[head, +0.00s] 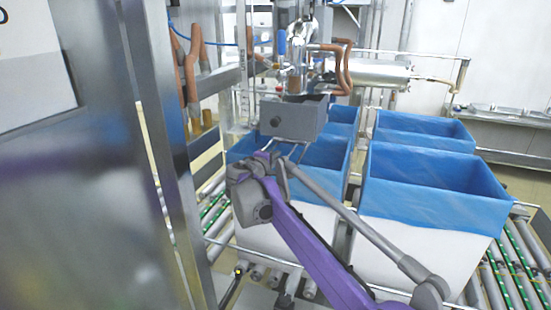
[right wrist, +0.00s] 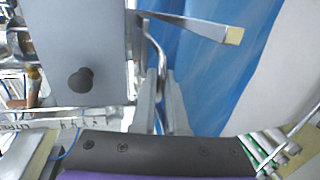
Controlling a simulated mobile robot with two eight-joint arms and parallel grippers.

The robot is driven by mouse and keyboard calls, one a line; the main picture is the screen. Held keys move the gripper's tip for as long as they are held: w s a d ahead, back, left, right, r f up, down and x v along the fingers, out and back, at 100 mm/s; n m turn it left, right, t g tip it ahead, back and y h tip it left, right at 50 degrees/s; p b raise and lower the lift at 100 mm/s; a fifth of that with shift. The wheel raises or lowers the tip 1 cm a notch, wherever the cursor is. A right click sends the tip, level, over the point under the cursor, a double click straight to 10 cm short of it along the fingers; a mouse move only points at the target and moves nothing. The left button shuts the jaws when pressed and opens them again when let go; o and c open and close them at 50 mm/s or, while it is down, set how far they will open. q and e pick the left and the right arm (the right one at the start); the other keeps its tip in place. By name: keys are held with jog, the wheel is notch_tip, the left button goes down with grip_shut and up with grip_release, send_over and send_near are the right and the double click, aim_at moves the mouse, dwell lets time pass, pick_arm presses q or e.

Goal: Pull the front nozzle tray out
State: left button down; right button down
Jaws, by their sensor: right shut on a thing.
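The grey box-shaped nozzle tray (head: 292,121) with a black knob sits under the filling nozzle, above the blue-lined boxes, in the head view. In the right wrist view its grey face (right wrist: 75,45) and black knob (right wrist: 80,80) are at the left. My right gripper (head: 272,158) is just below and in front of the tray. In the right wrist view my right gripper (right wrist: 160,100) is shut on a bent metal rod (right wrist: 157,55) that runs beside the tray, not on the knob. The rod's far end is hidden. My left gripper is not in view.
White boxes with blue liners (head: 436,180) stand on roller conveyors right of and below the tray. A steel post (head: 165,130) and panel fill the left. Brown hoses (head: 190,70) and a metal cylinder (head: 370,70) are behind. My right arm crosses in front of the boxes.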

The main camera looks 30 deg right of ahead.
jog(key=f+v, duration=0.1)
jog(key=v, duration=0.7)
jog(key=f+p+v, duration=0.1)
jog(key=f+v, duration=0.1)
jog(key=v, duration=0.6)
jog(key=shift+s+a+f, duration=0.25)
jog(key=shift+s+f, duration=0.1)
jog(key=shift+s, duration=0.05)
jog(key=c, duration=1)
grip_release()
jog(key=shift+o, duration=0.2)
jog(key=v, duration=1.1)
jog(key=shift+d, duration=0.1)
